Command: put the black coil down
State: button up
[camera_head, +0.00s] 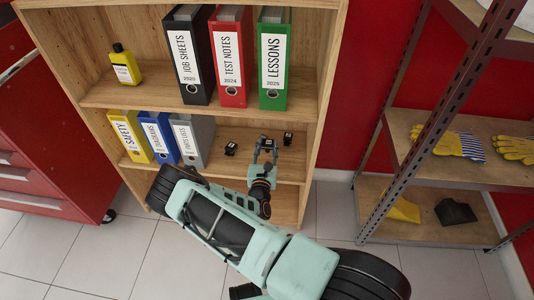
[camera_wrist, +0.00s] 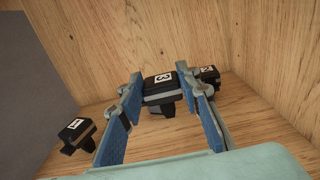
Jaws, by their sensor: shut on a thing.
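My gripper (camera_head: 266,146) reaches into the lower compartment of the wooden shelf, right of the binders. In the wrist view its blue-padded fingers (camera_wrist: 163,80) are shut on a black coil (camera_wrist: 162,90) with a white label marked 3. The held coil is roughly upright, its narrow stem pointing down. It also shows between the fingers in the head view (camera_head: 267,143). I cannot tell whether it touches the shelf board. A second black coil, marked 1 (camera_wrist: 77,131), stands to the left. A third black coil (camera_wrist: 208,73) is at the right, partly hidden by the right finger.
The shelf board (camera_head: 221,166) has bare wood around the coils. A grey binder (camera_head: 192,140) stands to the left, with blue and yellow binders beside it. The shelf's right side wall (camera_head: 322,90) is close to the third coil. Large binders stand on the board above.

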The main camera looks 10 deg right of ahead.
aim_at(267, 151)
jog(key=shift+w+f+b, duration=0.15)
jog(key=shift+f+b, duration=0.35)
jog(key=shift+f, duration=0.45)
jog(key=shift+w+f+b, duration=0.15)
jog(key=shift+f+b, duration=0.3)
jog(key=shift+f, duration=0.45)
jog(key=shift+f, duration=0.2)
jog(key=o, duration=1.3)
jog(key=shift+r, duration=0.2)
jog(key=p+v, duration=0.3)
jog(key=v, duration=0.9)
jog(key=shift+r, duration=0.1)
